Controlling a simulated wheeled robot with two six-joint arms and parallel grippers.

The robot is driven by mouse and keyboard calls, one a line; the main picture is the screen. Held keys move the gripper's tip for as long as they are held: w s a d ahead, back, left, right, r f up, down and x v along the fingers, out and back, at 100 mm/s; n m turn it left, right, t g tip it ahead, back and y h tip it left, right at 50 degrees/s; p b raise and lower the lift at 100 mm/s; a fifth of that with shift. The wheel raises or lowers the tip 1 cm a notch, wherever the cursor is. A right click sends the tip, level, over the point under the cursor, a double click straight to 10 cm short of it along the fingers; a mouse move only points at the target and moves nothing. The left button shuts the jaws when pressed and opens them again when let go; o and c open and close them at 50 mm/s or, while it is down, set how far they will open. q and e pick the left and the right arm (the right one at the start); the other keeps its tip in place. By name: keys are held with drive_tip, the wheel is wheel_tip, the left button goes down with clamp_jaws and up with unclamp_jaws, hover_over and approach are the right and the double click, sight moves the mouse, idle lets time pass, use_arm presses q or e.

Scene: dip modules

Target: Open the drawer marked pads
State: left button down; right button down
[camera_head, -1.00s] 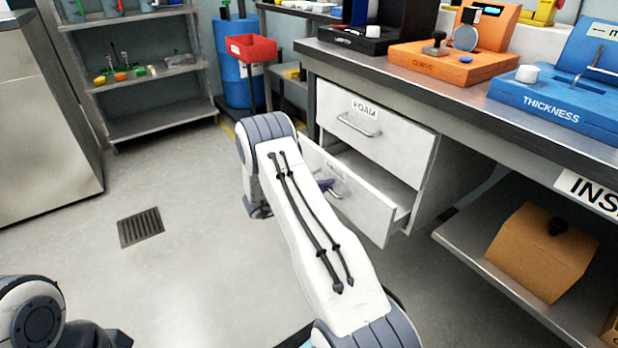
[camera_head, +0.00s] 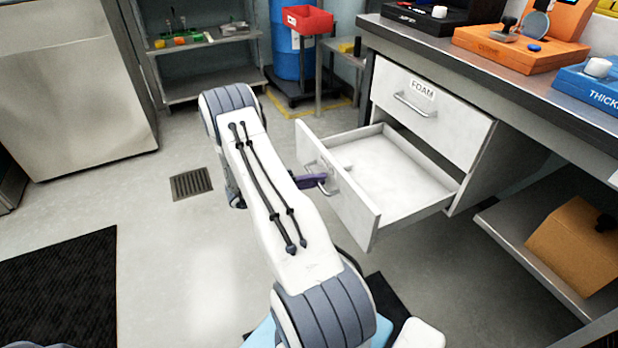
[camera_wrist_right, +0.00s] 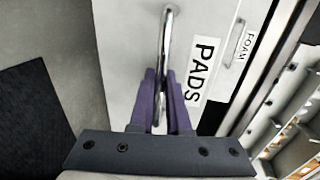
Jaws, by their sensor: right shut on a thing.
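The pads drawer (camera_head: 350,215) is the lower drawer under the bench. It stands well out of the cabinet, and its bare inside shows in the head view. Its label PADS (camera_wrist_right: 203,75) is readable in the right wrist view. My right gripper (camera_head: 318,180) is at the drawer front, partly hidden behind my arm. In the right wrist view its purple fingers (camera_wrist_right: 163,95) are shut on the metal bar handle (camera_wrist_right: 166,45). My left gripper is not in view.
The drawer marked foam (camera_head: 425,110) above is shut. An orange device (camera_head: 520,45) and a blue device (camera_head: 590,85) stand on the bench. A tan box (camera_head: 575,245) sits on the lower shelf. A dark mat (camera_head: 60,290) and a drain grate (camera_head: 191,184) lie on the open floor at left.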

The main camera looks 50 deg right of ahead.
drive_tip(key=shift+a, duration=0.2)
drive_tip(key=shift+w, duration=0.1)
drive_tip(key=c, duration=1.2)
unclamp_jaws()
drive_tip(key=shift+w, duration=0.1)
drive_tip(key=p+v, duration=0.2)
drive_tip(key=v, duration=0.8)
drive_tip(key=shift+w+a, duration=0.1)
drive_tip(key=shift+a, duration=0.1)
